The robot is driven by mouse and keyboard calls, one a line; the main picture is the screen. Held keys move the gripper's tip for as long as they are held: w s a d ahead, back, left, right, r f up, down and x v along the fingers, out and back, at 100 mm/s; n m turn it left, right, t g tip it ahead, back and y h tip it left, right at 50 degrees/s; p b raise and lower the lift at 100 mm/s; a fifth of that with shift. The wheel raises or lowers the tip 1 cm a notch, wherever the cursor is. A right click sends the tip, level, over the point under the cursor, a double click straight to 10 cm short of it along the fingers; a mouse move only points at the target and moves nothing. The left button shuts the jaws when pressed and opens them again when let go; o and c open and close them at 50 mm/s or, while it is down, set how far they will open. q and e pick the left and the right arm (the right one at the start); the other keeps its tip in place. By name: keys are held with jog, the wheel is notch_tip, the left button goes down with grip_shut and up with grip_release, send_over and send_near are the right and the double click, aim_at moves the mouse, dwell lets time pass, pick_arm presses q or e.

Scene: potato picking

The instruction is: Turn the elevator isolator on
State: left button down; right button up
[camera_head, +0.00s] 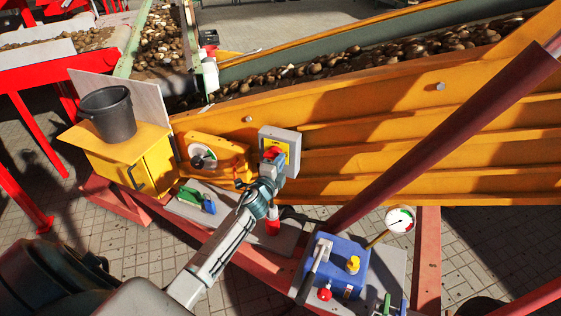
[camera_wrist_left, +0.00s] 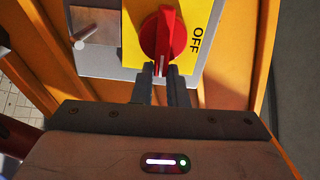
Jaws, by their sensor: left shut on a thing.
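The elevator isolator is a grey box (camera_head: 292,143) with a yellow face, mounted on the orange side panel. Its red rotary knob (camera_head: 273,153) shows just beyond my left gripper (camera_head: 271,167). In the left wrist view the knob (camera_wrist_left: 162,35) sits on the yellow plate (camera_wrist_left: 205,12), with the printed word OFF to its right. The knob's grip lies roughly vertical in that view, its white-marked end toward me. My left gripper (camera_wrist_left: 163,72) is closed with its fingertips on that lower end of the knob. The right gripper is not seen.
A yellow cabinet (camera_head: 130,158) carrying a dark bucket (camera_head: 108,114) stands to the left. A dark red beam (camera_head: 450,130) crosses diagonally on the right. A blue box with a lever (camera_head: 337,264) and a gauge (camera_head: 400,220) stand in front at right. Potatoes lie on the conveyor behind.

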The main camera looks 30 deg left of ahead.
pick_arm(q)
jog(key=shift+a+f+m, duration=0.15)
jog(key=shift+f+m, duration=0.05)
jog(key=shift+m, duration=0.2)
jog(key=c, duration=1.7)
grip_release()
jog(key=shift+o, duration=1.3)
jog(key=shift+s+a, duration=0.1)
jog(key=shift+a, duration=0.15)
jog(key=s+d+b, duration=0.2)
jog(key=s, duration=0.8)
jog(key=shift+s, duration=0.3)
jog(key=shift+o, duration=0.3)
